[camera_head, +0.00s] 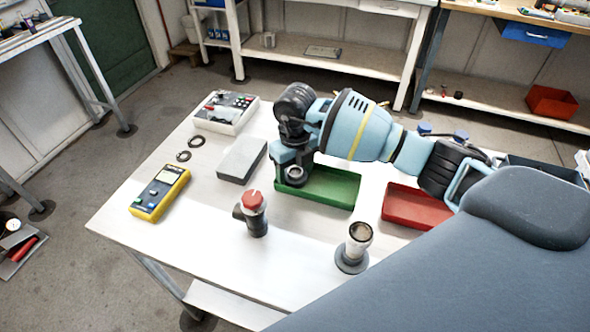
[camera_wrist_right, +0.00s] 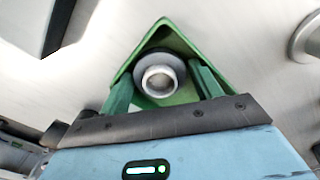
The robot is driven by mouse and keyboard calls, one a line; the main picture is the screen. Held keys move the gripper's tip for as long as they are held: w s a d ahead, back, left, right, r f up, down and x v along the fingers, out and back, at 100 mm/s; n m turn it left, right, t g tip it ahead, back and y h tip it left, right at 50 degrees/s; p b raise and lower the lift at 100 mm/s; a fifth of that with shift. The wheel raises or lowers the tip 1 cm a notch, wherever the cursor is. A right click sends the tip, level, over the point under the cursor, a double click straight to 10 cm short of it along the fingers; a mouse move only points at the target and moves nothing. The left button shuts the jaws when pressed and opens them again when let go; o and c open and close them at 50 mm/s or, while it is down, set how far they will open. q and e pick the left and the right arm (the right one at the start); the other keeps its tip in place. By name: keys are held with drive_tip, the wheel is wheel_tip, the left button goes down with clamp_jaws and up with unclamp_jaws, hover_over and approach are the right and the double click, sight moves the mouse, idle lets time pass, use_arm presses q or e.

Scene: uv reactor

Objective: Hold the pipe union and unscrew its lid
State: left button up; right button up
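A round dark grey fitting with a pale ring at its centre, which looks like the pipe union (camera_head: 294,176), sits at the left end of the green tray (camera_head: 334,192). My right gripper (camera_head: 285,165) points down over it. In the right wrist view the fitting (camera_wrist_right: 160,78) lies between the green fingers of the right gripper (camera_wrist_right: 160,80). Gaps show between fingers and fitting, so the gripper looks open. A dark fitting with a red cap (camera_head: 252,212) stands upright nearer the front, apart from the gripper. I cannot tell which part is the lid. My left gripper is not in view.
On the white table (camera_head: 205,265) stand a flanged cylinder (camera_head: 355,246), a red tray (camera_head: 408,206), a grey block (camera_head: 241,160), a yellow meter (camera_head: 161,194), two black rings (camera_head: 190,149) and a white-grey box (camera_head: 225,112). The front left of the table is clear.

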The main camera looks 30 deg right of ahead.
sight(295, 171)
drive_tip(key=shift+r, duration=0.1)
wheel_tip(295, 171, up, 12)
idle(0.5)
